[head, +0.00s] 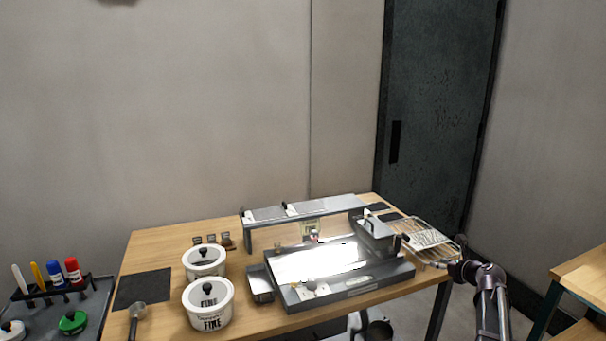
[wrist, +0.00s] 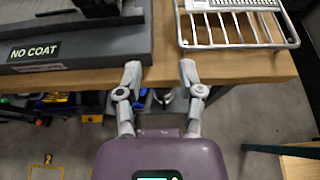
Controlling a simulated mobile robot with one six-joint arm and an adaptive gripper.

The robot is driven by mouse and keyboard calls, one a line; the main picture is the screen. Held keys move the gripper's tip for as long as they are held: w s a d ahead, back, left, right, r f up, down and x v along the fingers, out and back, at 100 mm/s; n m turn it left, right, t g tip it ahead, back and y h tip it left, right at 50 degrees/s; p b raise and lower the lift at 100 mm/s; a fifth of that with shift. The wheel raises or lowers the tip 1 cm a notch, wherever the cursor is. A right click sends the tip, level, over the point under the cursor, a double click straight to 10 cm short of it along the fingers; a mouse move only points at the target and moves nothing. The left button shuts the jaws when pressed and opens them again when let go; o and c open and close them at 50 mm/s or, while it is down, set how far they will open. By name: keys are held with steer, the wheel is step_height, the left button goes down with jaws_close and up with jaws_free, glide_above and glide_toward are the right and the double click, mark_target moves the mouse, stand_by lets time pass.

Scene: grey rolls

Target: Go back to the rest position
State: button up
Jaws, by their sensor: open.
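My gripper (head: 424,263) is at the right end of the wooden table (head: 170,246), beside the wire rack (head: 448,251). In the wrist view my gripper (wrist: 160,72) has its two fingers apart with nothing between them. The fingertips are over the table's front edge (wrist: 165,75), in the gap between the grey station marked "NO COAT" (wrist: 90,50) and the wire rack (wrist: 240,46). My arm comes in from the lower right in the head view. I cannot tell the exact height of the fingertips above the table.
The grey station (head: 345,288) with a bright plate fills the table's middle. Two white tubs (head: 208,304) and a dark mat (head: 143,288) are to its left. Another wooden table (head: 585,275) stands at the right. Open floor lies between the tables.

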steer(key=s+a+f+n+g+p, duration=0.1)
steer(key=s+a+n+g+p, duration=0.25)
steer(key=s+a+n, duration=0.4)
steer(key=s+a+f+n+g+p, duration=0.15)
steer(key=s+a+n+g, duration=0.25)
steer(key=a+n, duration=0.65)
steer(key=s+a+r+n+g+h+p, duration=0.1)
steer(key=s+a+n+g+h+p, duration=0.1)
steer(key=s+n, duration=0.5)
steer(key=s+a+r+n+g+h+p, duration=0.1)
steer(key=s+a+n+g+h+p, duration=0.1)
steer(key=s+a+n, duration=0.5)
steer(key=shift+s+r+g+h+p, duration=0.25)
steer(key=shift+s+g+p, duration=0.4)
steer(key=shift+s+p, duration=0.5)
steer(key=shift+w, duration=0.1)
